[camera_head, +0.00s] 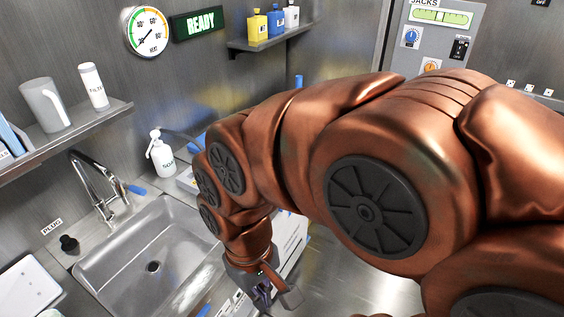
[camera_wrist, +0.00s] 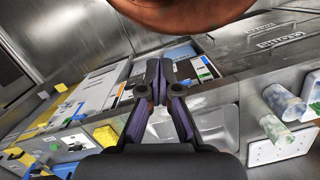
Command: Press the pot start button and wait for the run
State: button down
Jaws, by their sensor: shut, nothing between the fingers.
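My gripper (camera_head: 266,290) is low in the head view, beside the right edge of the sink, at the end of my copper arm. In the wrist view its dark and purple fingers (camera_wrist: 160,82) are shut with nothing between them. Beyond the fingertips are white and blue boxes or panels, including a small one with blue and green marks (camera_wrist: 204,70). I cannot make out a pot or its start button in either view; my arm hides much of the counter.
A steel sink (camera_head: 117,245) with a tap (camera_head: 97,190) lies left of my gripper. A white soap bottle (camera_head: 161,155) stands behind it. A round dial (camera_head: 147,31) is on the wall. A left shelf (camera_head: 70,138) holds a mug. The jacks panel (camera_head: 440,42) is at upper right.

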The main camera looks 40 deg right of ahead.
jog(key=w+d+r+m+t+y, duration=0.2)
jog(key=w+m, duration=0.3)
jog(key=w, duration=0.8)
jog(key=w+d+r+m+t+y, duration=0.1)
jog(key=w+m+t+y, duration=0.2)
jog(key=w, duration=1)
jog(key=w+d+f+m+t+h, duration=0.1)
jog(key=w+d+m+t, duration=0.2)
jog(key=w+d+m, duration=0.75)
jog(key=d+f+m+t+h, duration=0.1)
jog(key=d+f+m+h, duration=0.1)
jog(key=d, duration=1.3)
jog(key=w+d+f+m+t+h, duration=0.1)
jog(key=d+f+m, duration=0.3)
jog(key=d, duration=1.2)
jog(key=m+t+h, duration=0.1)
jog(key=m, duration=0.1)
jog(key=shift+f+m+h, duration=0.3)
jog(key=shift+f+m, duration=0.05)
jog(key=shift+a+f, duration=0.1)
